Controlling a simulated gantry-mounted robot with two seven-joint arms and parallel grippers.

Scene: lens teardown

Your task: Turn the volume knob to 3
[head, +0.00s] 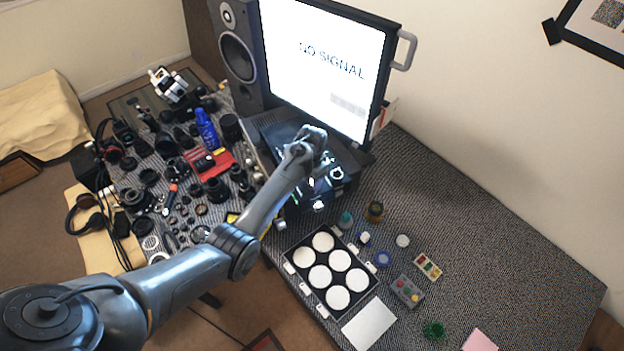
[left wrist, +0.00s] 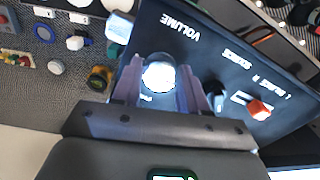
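The volume knob (left wrist: 158,75) is a bright white round cap on a black panel (left wrist: 215,50), with the word VOLUME printed beside it in the left wrist view. My left gripper (left wrist: 160,82) has one finger on each side of the knob. A narrow gap seems to show by the fingers; contact is unclear. In the head view my left gripper (head: 312,150) is over the black device (head: 345,160) below the monitor. The dial marks around the knob are too small or too bright to read. My right gripper is not in view.
A red switch (left wrist: 260,109) and a dark lever (left wrist: 215,92) are on the panel near the fingers. An amber jar (head: 375,210) stands beside the device. A monitor (head: 325,60) reading NO SIGNAL rises behind.

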